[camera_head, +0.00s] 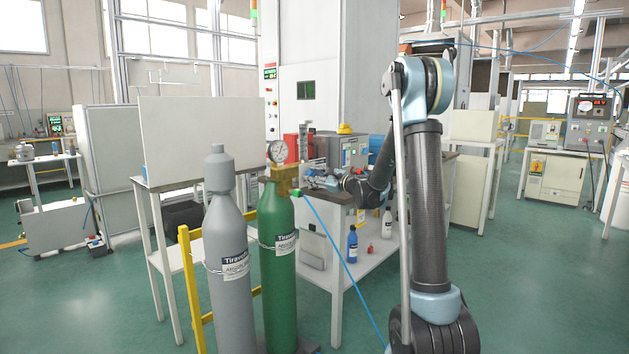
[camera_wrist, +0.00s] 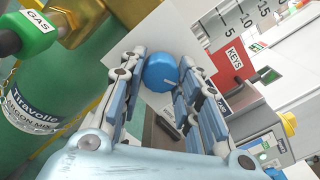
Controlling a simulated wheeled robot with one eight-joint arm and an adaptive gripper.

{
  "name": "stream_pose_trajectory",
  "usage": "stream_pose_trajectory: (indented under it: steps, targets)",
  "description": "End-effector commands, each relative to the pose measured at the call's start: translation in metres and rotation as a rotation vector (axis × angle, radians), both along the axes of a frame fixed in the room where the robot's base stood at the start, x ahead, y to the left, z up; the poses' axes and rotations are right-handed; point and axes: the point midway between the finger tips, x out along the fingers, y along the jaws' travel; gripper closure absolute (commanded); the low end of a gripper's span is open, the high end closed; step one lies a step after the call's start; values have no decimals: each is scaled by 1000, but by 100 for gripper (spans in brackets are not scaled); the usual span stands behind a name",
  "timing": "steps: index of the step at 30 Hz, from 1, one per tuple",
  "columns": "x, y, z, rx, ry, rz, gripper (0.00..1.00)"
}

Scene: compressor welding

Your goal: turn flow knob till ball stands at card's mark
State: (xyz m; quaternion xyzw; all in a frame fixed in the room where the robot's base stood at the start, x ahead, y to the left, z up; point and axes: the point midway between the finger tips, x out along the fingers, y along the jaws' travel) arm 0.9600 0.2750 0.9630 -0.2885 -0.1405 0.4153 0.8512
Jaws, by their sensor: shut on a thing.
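The blue round flow knob (camera_wrist: 160,74) is between the two fingers of my gripper (camera_wrist: 163,60) in the wrist view, and the fingers are shut on it. The clear flow tube (camera_wrist: 236,18) with a printed scale of 5, 10, 15 shows at the upper right; its ball cannot be made out. A blank white panel (camera_wrist: 165,28) is behind the knob; I cannot tell whether it is the card, and no mark shows. In the head view my gripper (camera_head: 322,184) is beside the regulator, right of the upright flow tube (camera_head: 303,146); the knob is hidden there.
A green gas cylinder (camera_head: 278,262) and a grey cylinder (camera_head: 229,270) stand in front of the workbench. A round gauge (camera_head: 277,151) sits on the brass regulator. A red KEYS box (camera_wrist: 233,62) is close behind. A blue hose (camera_head: 345,265) hangs toward the floor.

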Motion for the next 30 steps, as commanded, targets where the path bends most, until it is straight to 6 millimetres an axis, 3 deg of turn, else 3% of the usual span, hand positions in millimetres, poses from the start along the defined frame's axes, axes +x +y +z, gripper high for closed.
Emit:
stream_pose_trajectory:
  steps: [12, 13, 15, 26, 30]
  targets:
    - [-1, 0, 0, -33, -41, 1, 93]
    - [-1, 0, 0, -33, -41, 1, 62]
    - [0, 0, 0, -33, -41, 1, 49]
    - [-1, -1, 0, -32, -41, 0, 49]
    - [-8, -10, 0, -33, -40, -1, 49]
